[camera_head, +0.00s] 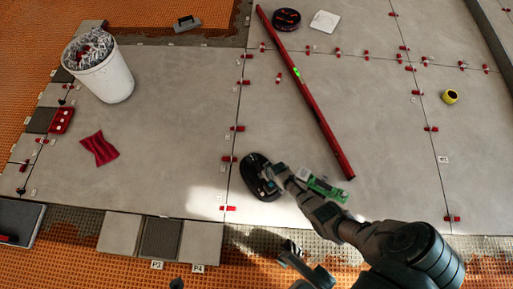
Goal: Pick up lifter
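A black oval pad (256,184), which looks like the lifter, lies on the grey tiles near the middle of the view. My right gripper (277,178) is at the pad's right side, its arm coming in from the lower right. Its fingers overlap the pad, and I cannot tell whether they are closed on it. A green and dark piece (327,190) shows beside the gripper; I cannot tell what it belongs to. Grey parts of mine show at the bottom edge, perhaps my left gripper (308,268), cut off by the frame.
A long red level (315,108) lies right of the pad. A white bucket (105,78), a red cloth (99,149) and a yellow roll (450,97) stand or lie on the tiles. A round black and red item (287,19) lies at the back. Red clips line several joints.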

